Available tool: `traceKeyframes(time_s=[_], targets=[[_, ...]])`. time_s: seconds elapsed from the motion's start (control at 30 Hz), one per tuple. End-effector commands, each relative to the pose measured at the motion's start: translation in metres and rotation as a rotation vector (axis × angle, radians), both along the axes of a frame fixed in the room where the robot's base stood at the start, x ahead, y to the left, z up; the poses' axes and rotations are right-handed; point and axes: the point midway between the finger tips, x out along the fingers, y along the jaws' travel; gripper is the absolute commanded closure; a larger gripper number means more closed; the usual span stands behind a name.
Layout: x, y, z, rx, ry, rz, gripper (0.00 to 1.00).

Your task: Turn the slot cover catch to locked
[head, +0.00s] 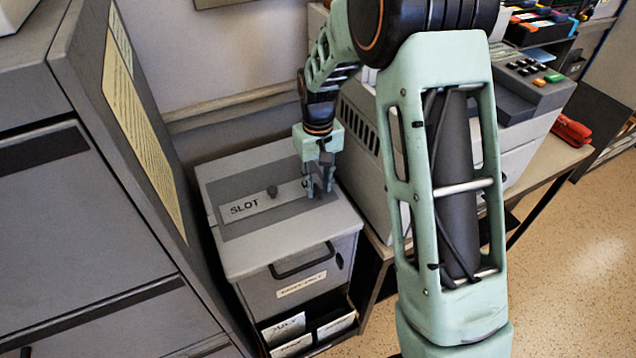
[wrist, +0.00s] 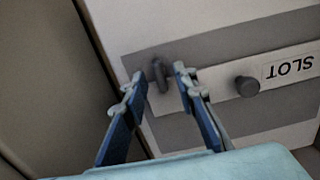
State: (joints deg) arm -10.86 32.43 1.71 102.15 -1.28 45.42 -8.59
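The slot cover (head: 243,209) is a light plate labelled SLOT, set in a dark grey strip on top of a grey box (head: 228,255). A round dark knob (wrist: 247,86) stands on the cover; it also shows in the head view (head: 272,191). The catch (wrist: 160,76) is a small dark upright-standing bar at the end of the cover away from the lettering. My gripper (wrist: 158,77) is open, its fingertips on either side of the catch, with visible gaps. In the head view my gripper (head: 319,190) is over that end and largely hides the catch.
A tall grey cabinet (head: 95,220) with a yellow notice stands close on the left. A grey machine (head: 520,125) stands on a table at the right, with a red stapler (head: 571,130) near the table edge. The box front has a handle (head: 302,262).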

Motion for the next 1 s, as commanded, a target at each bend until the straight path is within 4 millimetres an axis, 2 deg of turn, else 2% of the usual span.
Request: traceKeyframes(time_s=[0.17,0.6,0.8,1.0], targets=[[0.001,0.000,0.014,0.001,-0.005,0.000,0.74],[0.001,0.000,0.101,0.001,-0.004,0.000,0.74],[0.000,0.000,0.118,0.000,-0.001,0.000,0.74],[0.000,0.000,0.121,0.000,0.000,0.000,0.74]])
